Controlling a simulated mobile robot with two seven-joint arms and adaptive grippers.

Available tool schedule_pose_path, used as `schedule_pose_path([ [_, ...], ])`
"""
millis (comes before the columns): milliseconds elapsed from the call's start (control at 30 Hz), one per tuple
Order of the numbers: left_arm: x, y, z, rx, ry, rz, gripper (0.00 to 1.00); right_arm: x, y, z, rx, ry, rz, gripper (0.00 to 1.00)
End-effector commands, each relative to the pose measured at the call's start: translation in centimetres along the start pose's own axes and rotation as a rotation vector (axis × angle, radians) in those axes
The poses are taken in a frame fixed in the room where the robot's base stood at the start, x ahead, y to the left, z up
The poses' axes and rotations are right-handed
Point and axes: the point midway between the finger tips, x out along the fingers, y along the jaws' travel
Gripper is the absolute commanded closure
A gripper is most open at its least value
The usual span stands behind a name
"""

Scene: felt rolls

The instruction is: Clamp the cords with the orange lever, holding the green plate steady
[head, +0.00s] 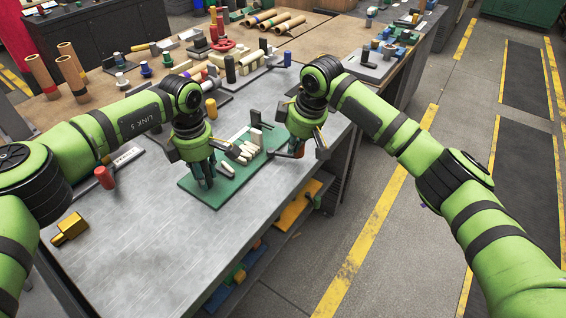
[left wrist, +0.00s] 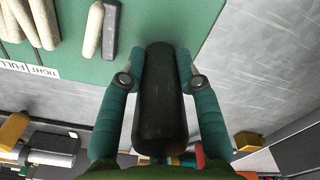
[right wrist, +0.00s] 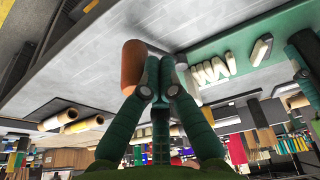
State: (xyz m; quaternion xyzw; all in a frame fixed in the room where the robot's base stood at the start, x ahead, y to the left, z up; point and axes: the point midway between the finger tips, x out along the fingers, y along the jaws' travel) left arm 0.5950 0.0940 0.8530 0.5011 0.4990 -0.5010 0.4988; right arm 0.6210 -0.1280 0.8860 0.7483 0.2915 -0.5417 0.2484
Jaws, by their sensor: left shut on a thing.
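The green plate (head: 225,188) lies on the metal table and also shows in the left wrist view (left wrist: 205,22). Several cream cords (head: 243,155) lie side by side on it; they show in the left wrist view (left wrist: 92,30) near a dark bar (left wrist: 111,30). My left gripper (head: 201,176) is at the plate's near left corner, its fingers on both sides of a black handle (left wrist: 160,100). My right gripper (head: 308,150) is at the plate's far right side. Its fingertips (right wrist: 162,68) are together, with the orange lever (right wrist: 132,62) beside them, outside the fingers.
A red cylinder (head: 104,177) and a brass block (head: 70,229) lie on the table at left. Cardboard rolls (head: 72,70) and many small parts stand towards the back. The table's front edge is close to the plate. The near left tabletop is mostly clear.

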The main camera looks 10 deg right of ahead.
Motion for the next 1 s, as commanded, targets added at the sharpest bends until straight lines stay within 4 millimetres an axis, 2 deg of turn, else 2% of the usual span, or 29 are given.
schedule_pose_path([
  [667,0.2,-0.1,-0.1,0.0,0.002,-0.003,1.0,-2.8,0.0,-0.9,-0.001,0.003,0.0,1.0],
  [1000,0.2,-0.1,-0.1,0.0,0.002,-0.003,1.0,-5.5,-0.7,-1.8,-0.001,0.002,0.0,1.0],
])
